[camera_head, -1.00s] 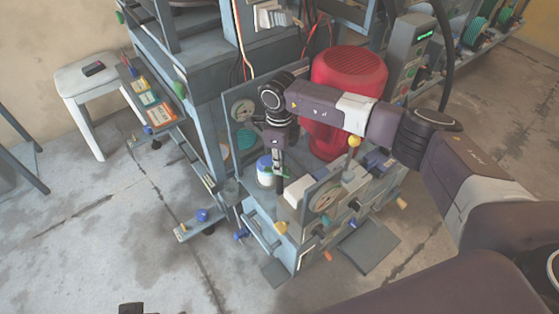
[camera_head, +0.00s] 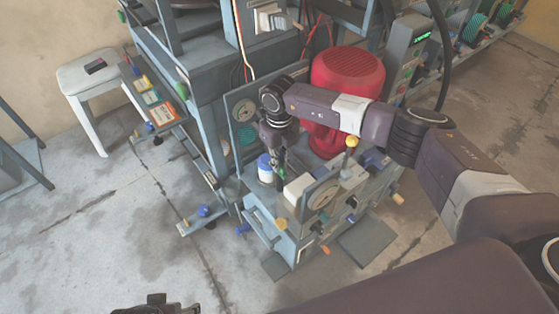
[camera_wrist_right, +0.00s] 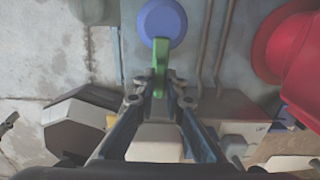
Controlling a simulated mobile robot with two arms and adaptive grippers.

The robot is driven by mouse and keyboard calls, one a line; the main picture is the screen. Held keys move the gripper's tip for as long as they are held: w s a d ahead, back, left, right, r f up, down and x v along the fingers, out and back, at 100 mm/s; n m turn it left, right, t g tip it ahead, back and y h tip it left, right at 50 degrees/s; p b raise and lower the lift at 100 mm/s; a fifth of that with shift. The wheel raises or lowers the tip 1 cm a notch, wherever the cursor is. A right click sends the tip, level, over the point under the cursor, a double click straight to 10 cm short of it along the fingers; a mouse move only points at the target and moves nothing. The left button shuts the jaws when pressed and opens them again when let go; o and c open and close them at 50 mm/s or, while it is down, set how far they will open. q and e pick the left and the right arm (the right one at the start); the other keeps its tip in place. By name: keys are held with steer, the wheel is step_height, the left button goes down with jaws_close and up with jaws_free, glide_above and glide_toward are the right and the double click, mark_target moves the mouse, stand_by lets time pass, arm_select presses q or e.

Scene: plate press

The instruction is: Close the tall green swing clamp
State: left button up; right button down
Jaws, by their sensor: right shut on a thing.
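The green clamp handle (camera_wrist_right: 160,66) stands upright in the right wrist view, its lower end between my fingertips. Only a small green part of the clamp (camera_head: 281,173) shows in the head view, beside the blue-capped white container. My right gripper (camera_head: 279,166) reaches down over the bench machine and is shut on the green handle. In the wrist view its two fingers (camera_wrist_right: 160,100) close in from both sides. The clamp's base and pivot are hidden. A dark part at the bottom edge of the head view seems to be my left gripper (camera_head: 157,303), mostly cut off.
A blue-capped container (camera_head: 265,169) stands close left of the gripper. A red ribbed housing (camera_head: 347,80) rises behind it. A white block (camera_head: 298,188), a gauge (camera_head: 324,193) and a yellow knob (camera_head: 351,141) are nearby. The floor at left is open.

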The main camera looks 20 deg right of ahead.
stand_by(0.4)
steer(key=c, duration=2)
jaws_free()
step_height(320, 180, up, 12)
